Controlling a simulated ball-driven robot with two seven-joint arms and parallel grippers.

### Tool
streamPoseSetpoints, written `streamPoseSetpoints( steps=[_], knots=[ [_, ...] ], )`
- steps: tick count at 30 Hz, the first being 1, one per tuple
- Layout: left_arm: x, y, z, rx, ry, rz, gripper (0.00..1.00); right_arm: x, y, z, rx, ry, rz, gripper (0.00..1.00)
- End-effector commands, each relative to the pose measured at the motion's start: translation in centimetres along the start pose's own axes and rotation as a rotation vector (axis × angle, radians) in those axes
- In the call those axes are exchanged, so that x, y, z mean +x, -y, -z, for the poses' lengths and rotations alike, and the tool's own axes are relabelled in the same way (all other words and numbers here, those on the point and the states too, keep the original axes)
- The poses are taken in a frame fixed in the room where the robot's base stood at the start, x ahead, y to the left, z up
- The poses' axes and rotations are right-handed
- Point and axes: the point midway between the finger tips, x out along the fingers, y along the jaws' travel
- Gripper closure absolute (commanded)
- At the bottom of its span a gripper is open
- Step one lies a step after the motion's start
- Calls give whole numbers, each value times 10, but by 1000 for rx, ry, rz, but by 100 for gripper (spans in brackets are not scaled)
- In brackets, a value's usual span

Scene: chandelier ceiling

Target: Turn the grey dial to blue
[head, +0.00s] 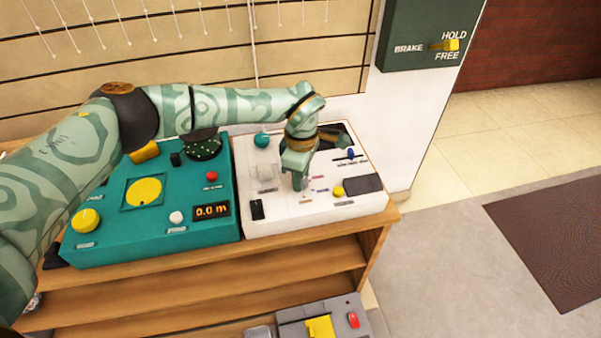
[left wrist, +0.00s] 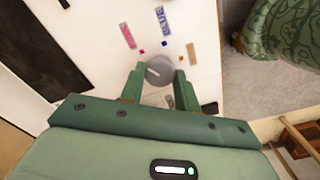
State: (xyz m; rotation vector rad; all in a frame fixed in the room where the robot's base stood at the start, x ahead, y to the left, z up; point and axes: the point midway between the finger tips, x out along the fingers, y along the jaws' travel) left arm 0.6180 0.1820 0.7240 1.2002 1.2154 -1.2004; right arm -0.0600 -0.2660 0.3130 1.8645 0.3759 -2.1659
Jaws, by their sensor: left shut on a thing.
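The grey dial (left wrist: 159,71) is on the white panel (head: 280,220), with a short white mark on its left part in the left wrist view. Around it are a pink label (left wrist: 127,36), a blue label (left wrist: 162,20) and an orange label (left wrist: 209,108). A small red square (left wrist: 141,51) and a small blue square (left wrist: 164,43) lie between the dial and the upper labels. My left gripper (left wrist: 158,84) is shut on the dial, one finger on each side. In the head view the left gripper (head: 298,183) points down at the panel and hides the dial.
A teal panel (head: 115,240) with yellow and white knobs stands to the left on the same wooden shelf (head: 200,290). A teal ball knob (head: 262,141), a blue lever (head: 351,154) and a yellow knob (head: 338,191) stand near the gripper. A green brake box (head: 420,25) is on the wall.

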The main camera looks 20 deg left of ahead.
Motion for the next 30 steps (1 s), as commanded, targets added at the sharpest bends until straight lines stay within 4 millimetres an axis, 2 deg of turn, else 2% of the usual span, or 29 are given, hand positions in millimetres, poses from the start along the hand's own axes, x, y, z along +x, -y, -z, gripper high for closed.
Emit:
streamPoseSetpoints(
  steps=[9,21,22,24,30],
  knots=[
    [-1,-1,0,69,-1,-3,91,-2,1,-1,4,-1,2,100],
    [-1,-1,0,73,-1,-3,91,-1,0,3,4,-5,1,100],
    [-1,-1,0,73,-1,-3,60,-1,0,4,4,-6,1,100],
    [-1,-1,0,72,0,-3,46,-1,0,4,4,-7,1,100],
    [0,0,0,72,0,-1,46,-1,0,6,4,-10,1,100]
  ],
)
